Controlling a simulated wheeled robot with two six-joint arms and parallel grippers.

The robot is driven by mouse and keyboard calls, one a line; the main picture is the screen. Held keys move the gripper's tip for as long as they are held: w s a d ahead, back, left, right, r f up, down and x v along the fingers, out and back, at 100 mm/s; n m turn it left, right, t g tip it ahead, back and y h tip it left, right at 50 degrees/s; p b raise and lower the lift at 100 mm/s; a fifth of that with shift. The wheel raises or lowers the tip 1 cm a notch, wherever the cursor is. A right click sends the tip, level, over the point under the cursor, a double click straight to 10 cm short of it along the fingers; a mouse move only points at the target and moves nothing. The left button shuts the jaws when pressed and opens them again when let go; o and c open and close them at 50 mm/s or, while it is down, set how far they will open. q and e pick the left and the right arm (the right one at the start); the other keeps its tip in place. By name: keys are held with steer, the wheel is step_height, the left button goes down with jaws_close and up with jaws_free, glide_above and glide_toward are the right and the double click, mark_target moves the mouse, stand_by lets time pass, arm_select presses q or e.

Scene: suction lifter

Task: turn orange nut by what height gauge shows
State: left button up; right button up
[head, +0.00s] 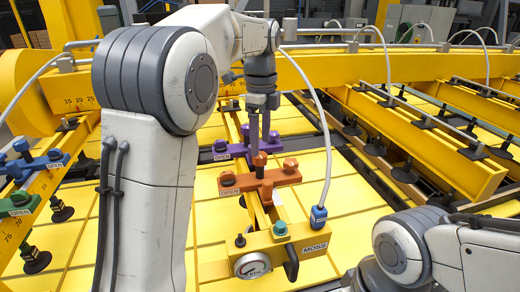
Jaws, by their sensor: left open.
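An orange cross-piece (283,178) with an OPEN label sits across a yellow beam in the middle. An orange-brown nut (260,160) stands at its centre, with other knobs at its ends. My left gripper (260,140) points down from above, its two fingers apart, just over or at this nut. I cannot tell whether the fingers touch it. A round dial gauge (252,266) is on the front of the yellow end block (285,246) marked MOSS; its reading is too small to tell. My right arm shows at the lower right, its gripper out of view.
A purple cross-piece (221,151) lies behind the orange one. Blue (40,165) and green (20,205) cross-pieces sit on a numbered yellow beam at left. A hose runs to a blue fitting (318,215). Yellow beams with suction cups fill the right side.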

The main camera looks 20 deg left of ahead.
mark_target(260, 166)
arm_select(q)
steer(key=shift+a+f+p, duration=0.1)
steer(key=shift+f+p, duration=0.3)
steer(key=shift+f, duration=1.65)
jaws_close()
